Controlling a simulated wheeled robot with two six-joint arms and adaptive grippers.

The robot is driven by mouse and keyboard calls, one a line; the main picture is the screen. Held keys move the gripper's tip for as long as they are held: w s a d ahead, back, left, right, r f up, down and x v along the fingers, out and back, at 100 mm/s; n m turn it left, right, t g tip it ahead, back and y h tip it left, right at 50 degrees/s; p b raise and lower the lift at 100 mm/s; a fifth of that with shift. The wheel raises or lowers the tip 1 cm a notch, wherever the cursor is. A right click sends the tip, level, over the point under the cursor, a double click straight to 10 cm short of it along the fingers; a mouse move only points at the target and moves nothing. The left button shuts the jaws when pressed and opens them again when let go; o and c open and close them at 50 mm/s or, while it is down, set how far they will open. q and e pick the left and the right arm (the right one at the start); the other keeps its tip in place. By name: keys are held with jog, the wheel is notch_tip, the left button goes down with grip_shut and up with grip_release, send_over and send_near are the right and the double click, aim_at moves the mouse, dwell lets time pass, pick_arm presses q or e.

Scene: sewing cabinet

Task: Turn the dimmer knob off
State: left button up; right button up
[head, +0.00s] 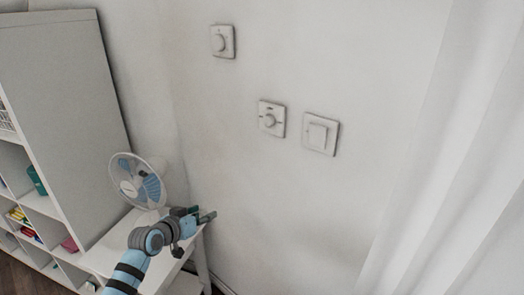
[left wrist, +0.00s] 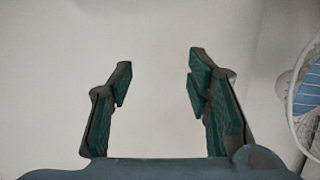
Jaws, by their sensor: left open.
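Two square white wall plates with round knobs are on the wall in the head view. One knob plate (head: 222,41) is higher and to the left; the other knob plate (head: 272,118) is lower, with small marks around its knob. I cannot tell from the picture which is the dimmer, nor its setting. My left gripper (head: 206,216) is below and left of both, well apart from them. In the left wrist view my left gripper (left wrist: 160,75) is open and empty, with green pads facing bare wall. My right gripper is not in view.
A flat rocker switch (head: 320,134) is right of the lower knob. A fan (head: 138,180) stands on a white table (head: 108,252) beside my left arm; it also shows at the wrist view's right edge (left wrist: 308,95). White shelving (head: 62,110) is left, a curtain (head: 450,150) right.

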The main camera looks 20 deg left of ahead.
pick_arm(q)
notch_tip(320, 180, up, 12)
jog(key=w+d+r+m+t+h+b, duration=0.1)
jog(key=w+d+m+t+h+b, duration=0.1)
jog(key=d, duration=0.1)
jog(key=s+d+r+m+t+h+b, duration=0.1)
jog(key=s+d+r+m+h, duration=0.25)
jog(key=r, duration=0.45)
jog(key=s+d+r+m+h+b, duration=0.1)
jog(key=s+d+r+m+h, duration=0.2)
jog(key=r, duration=0.5)
jog(key=y, duration=0.1)
send_near(266, 121)
jog(key=shift+n, duration=0.45)
jog(key=x, duration=0.6)
jog(key=shift+w+d+r+p, duration=0.2)
jog(key=shift+w+d+p, duration=0.05)
jog(key=shift+d+p, duration=0.15)
jog(key=shift+w+d, duration=0.1)
jog(key=shift+w, duration=0.45)
grip_shut()
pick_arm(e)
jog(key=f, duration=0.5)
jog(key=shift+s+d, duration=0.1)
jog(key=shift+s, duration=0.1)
